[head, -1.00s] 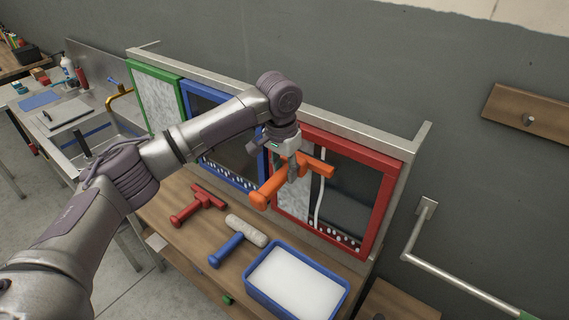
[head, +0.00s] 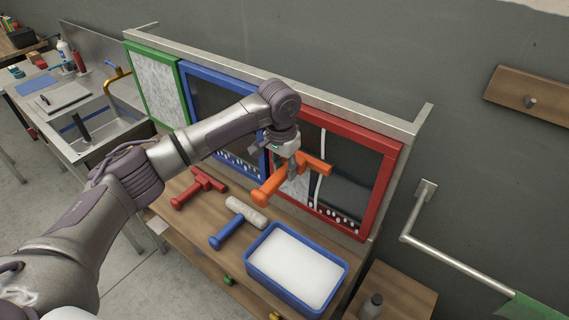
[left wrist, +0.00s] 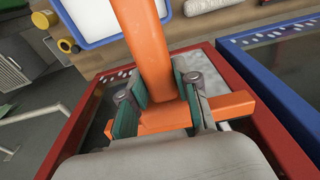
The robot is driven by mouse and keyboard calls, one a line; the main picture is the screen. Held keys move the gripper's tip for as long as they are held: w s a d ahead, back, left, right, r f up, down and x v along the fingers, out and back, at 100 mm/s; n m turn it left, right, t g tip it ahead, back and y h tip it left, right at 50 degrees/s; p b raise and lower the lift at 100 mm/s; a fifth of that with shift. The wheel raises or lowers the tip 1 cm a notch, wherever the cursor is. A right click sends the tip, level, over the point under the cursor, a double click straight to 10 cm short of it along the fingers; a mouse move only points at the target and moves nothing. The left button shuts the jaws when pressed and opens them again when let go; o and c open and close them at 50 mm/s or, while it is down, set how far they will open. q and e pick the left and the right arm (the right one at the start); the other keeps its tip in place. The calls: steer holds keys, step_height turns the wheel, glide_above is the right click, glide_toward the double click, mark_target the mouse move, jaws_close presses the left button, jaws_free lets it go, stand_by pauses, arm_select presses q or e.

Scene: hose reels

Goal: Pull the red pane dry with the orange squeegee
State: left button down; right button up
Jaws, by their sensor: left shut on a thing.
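The orange squeegee (head: 267,189) is in my left gripper (head: 292,167), in front of the red pane (head: 381,190). In the left wrist view, the gripper fingers (left wrist: 162,90) are shut around the squeegee's orange handle (left wrist: 147,45), close to its crossbar (left wrist: 235,104). The crossbar lies over the pane; whether it touches the glass I cannot tell. The red-framed pane has whitish film at its left, partly hidden by the squeegee, a white vertical streak near the middle, dark glass to the right and white drops along the bottom. My right gripper is not in view.
A blue tub (head: 252,272) of white foam stands on the wooden bench below. A red squeegee (head: 198,187) and a blue-handled washer (head: 228,233) lie left of it. Blue (head: 222,79) and green (head: 150,50) framed panes stand left. A wall rail (head: 455,260) is at right.

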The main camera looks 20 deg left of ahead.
arm_select(q)
step_height(320, 180, down, 16)
steer(key=b, duration=0.2)
steer(key=shift+f+b, duration=0.25)
steer(key=shift+b, duration=0.05)
stand_by(1.5)
steer(key=shift+f+b, duration=0.8)
steer(key=shift+f, duration=0.85)
steer(key=s+a+p, duration=0.2)
steer(key=s+p, duration=0.2)
steer(key=s, duration=0.2)
steer(key=shift+s+a, duration=0.2)
steer(key=shift+s, duration=0.1)
